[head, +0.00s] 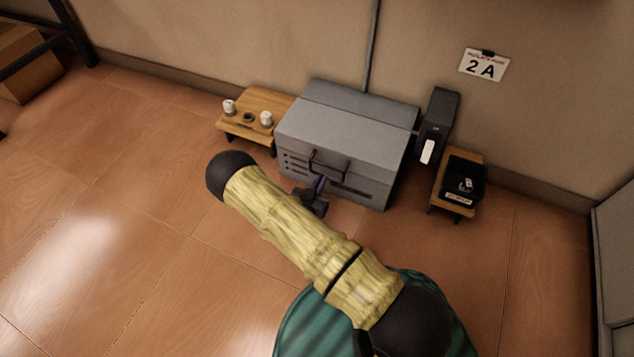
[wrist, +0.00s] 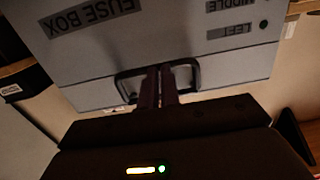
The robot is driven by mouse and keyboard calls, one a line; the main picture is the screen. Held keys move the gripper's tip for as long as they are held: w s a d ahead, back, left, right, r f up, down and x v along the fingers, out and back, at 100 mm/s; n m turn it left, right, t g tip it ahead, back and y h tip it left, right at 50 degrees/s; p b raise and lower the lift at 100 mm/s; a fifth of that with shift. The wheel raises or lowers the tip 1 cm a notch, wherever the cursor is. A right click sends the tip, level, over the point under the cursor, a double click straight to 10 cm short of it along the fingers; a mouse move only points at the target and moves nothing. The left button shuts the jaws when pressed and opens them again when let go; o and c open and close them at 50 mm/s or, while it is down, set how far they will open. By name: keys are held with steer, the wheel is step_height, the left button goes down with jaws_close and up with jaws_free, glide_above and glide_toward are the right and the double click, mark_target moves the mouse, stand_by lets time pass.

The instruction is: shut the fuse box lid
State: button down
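The grey fuse box (head: 345,125) stands on the floor against the wall in the head view. Its lid looks down over the body; whether it is fully closed I cannot tell. A dark loop handle (head: 330,163) is on the front. The wrist view shows the panel marked FUSE BOX (wrist: 95,18) upside down, with the handle (wrist: 128,82) along its edge. My gripper (wrist: 160,82) is at the middle of that handle, its two dark fingers close together on the bar. In the head view my gripper (head: 320,184) is partly hidden behind my arm.
A small wooden stand (head: 255,105) with white pieces is left of the box. A dark upright unit (head: 438,122) and a stand with a black tray (head: 463,178) are to its right. A 2A sign (head: 484,66) is on the wall. Floor at left is clear.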

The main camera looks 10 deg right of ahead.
steer(key=s+a+f+p, duration=0.4)
steer(key=s+p, duration=0.2)
steer(key=p, duration=0.1)
steer(key=shift+s+a+f+p, duration=0.3)
steer(key=shift+s+f, duration=0.1)
stand_by(0.4)
steer(key=shift+w, duration=0.15)
